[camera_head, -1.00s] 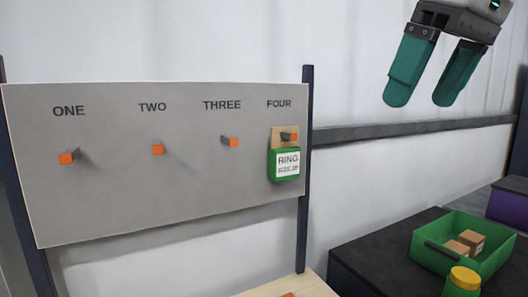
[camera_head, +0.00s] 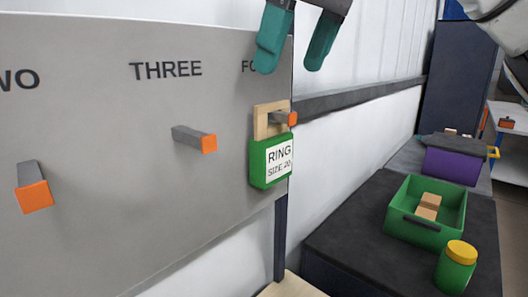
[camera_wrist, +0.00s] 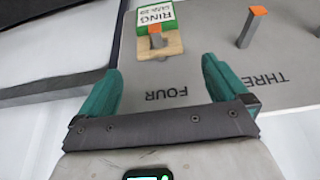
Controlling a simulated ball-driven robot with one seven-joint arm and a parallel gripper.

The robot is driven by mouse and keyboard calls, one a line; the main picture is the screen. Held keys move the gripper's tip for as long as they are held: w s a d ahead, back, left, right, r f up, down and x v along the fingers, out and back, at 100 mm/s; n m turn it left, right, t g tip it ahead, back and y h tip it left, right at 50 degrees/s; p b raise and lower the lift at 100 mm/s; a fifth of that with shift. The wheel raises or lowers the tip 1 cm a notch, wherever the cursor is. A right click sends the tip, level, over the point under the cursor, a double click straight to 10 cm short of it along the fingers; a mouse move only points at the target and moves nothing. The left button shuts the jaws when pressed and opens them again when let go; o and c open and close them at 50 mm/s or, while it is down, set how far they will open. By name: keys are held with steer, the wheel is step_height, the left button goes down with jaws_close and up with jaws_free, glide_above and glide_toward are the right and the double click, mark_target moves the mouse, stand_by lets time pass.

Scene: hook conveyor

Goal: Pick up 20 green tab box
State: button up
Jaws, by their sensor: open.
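A green box (camera_head: 269,166) hangs by its tan tab (camera_head: 264,117) on hook four (camera_head: 284,118) at the right edge of the grey board. Its white label reads RING SIZE 20. In the wrist view the green box (camera_wrist: 154,24) shows upside down, beyond the fingertips, with the hook through its tab. My gripper (camera_head: 296,68) is open and empty, its two teal fingers above the tab in the head view. In the wrist view the fingers (camera_wrist: 160,78) are spread apart, with the box ahead of the gap. The box's back is hidden.
Hooks three (camera_head: 196,138) and two (camera_head: 33,188) are empty. Right of the board, a dark table (camera_head: 340,225) holds a green bin (camera_head: 410,230) with small tan boxes and a green jar (camera_head: 456,266) with a yellow lid. A purple bin (camera_head: 450,166) stands behind.

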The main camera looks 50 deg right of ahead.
mark_target(272, 107)
steer(key=x, duration=0.9)
steer(key=shift+w+d, duration=0.1)
steer(key=shift+w, duration=0.25)
steer(key=shift+r, duration=0.1)
steer(key=shift+c, duration=0.4)
steer(key=c, duration=1.2)
steer(key=shift+r, duration=0.1)
steer(key=shift+c, duration=0.2)
